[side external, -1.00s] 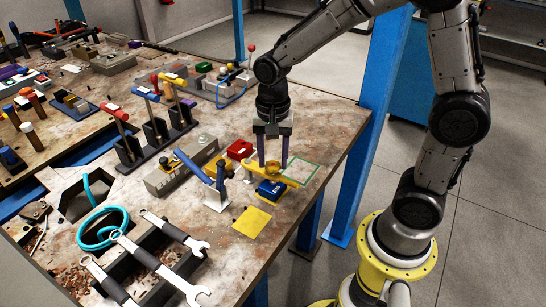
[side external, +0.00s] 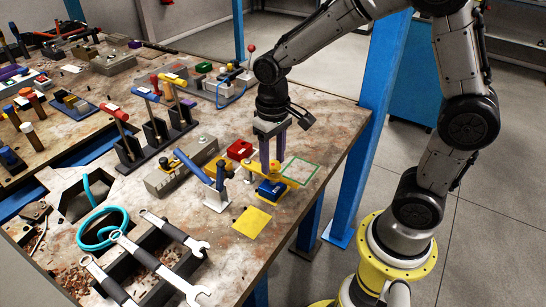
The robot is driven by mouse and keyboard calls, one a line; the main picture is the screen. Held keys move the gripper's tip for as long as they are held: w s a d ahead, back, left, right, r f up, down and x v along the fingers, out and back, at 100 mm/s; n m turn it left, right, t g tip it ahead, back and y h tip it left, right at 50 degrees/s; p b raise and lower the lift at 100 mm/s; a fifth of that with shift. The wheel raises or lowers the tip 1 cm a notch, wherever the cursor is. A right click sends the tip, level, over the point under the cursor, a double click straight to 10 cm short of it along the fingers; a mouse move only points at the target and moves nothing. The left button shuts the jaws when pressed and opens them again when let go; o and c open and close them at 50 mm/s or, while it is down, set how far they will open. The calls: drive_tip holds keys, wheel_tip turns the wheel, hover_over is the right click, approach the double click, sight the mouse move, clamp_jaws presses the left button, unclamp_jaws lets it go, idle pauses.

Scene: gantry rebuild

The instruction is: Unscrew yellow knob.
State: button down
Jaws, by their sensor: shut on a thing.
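My gripper (side external: 271,163) points down over the yellow fixture near the table's right edge. Its two purple-grey fingers are shut on the yellow knob (side external: 272,169), which is mostly hidden by them. Yellow parts (side external: 251,168) of the fixture show to the left of the fingers and at lower right. A blue block (side external: 270,189) sits at the front of the fixture, just below the fingertips. How far the knob is turned cannot be seen.
A red block (side external: 239,150) stands close behind and left of the fingers. A blue-handled tool (side external: 194,166) on a white stand is to the left.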

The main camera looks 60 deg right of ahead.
drive_tip(key=n, duration=0.4)
drive_tip(key=shift+n, duration=0.3)
drive_tip(key=n, duration=0.3)
drive_tip(key=shift+n, duration=0.3)
drive_tip(key=n, duration=0.9)
drive_tip(key=shift+f, duration=0.1)
drive_tip(key=n, duration=0.4)
drive_tip(key=shift+n, duration=0.3)
drive_tip(key=n, duration=0.4)
drive_tip(key=shift+n, duration=0.3)
drive_tip(key=n, duration=0.4)
drive_tip(key=shift+s+f, duration=0.1)
drive_tip(key=shift+n, duration=2)
